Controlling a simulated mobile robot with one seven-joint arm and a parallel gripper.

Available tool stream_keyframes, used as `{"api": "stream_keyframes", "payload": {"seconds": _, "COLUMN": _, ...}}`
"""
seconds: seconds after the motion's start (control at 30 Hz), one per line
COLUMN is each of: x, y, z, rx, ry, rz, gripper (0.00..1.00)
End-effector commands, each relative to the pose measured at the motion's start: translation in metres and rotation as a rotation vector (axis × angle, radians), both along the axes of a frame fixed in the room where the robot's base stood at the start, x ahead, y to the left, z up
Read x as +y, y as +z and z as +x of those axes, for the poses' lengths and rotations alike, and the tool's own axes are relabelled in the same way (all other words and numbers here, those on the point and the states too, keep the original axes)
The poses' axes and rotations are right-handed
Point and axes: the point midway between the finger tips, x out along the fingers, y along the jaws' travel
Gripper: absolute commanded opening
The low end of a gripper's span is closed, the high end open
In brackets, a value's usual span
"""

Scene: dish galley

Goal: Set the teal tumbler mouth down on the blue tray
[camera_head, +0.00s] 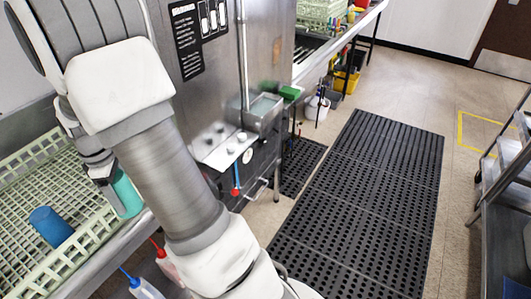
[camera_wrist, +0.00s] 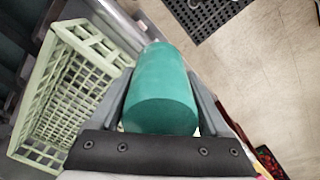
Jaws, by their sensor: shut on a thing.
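The teal tumbler (camera_head: 127,195) is in my gripper (camera_head: 110,180) at the left of the head view, by the near right edge of a pale green rack. Part of it is hidden behind my arm. In the wrist view the teal tumbler (camera_wrist: 162,85) fills the space between the two fingers of my gripper (camera_wrist: 161,75). A plain, closed round end faces the wrist camera; its far end is hidden. I cannot tell whether it touches the rack. I see no blue tray in either view.
The pale green rack (camera_head: 22,257) sits on a metal counter and holds a blue tumbler (camera_head: 50,226) lying tilted. The rack also shows in the wrist view (camera_wrist: 42,112). A steel machine (camera_head: 215,85) stands behind my arm. Black floor mats (camera_head: 365,190) cover the aisle; a cart (camera_head: 505,170) stands right.

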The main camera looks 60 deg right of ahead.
Motion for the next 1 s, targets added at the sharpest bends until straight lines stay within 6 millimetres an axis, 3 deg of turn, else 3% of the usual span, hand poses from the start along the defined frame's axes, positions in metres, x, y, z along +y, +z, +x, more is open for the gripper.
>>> {"api": "stream_keyframes", "payload": {"seconds": 0.3, "x": 0.050, "y": -0.039, "z": -0.018, "rx": 0.003, "ry": -0.447, "rz": 0.000, "gripper": 0.23}}
{"api": "stream_keyframes", "payload": {"seconds": 0.6, "x": 0.079, "y": -0.062, "z": -0.028, "rx": 0.001, "ry": -0.735, "rz": 0.001, "gripper": 0.23}}
{"api": "stream_keyframes", "payload": {"seconds": 1.0, "x": 0.077, "y": -0.061, "z": -0.027, "rx": 0.000, "ry": -0.734, "rz": 0.002, "gripper": 0.23}}
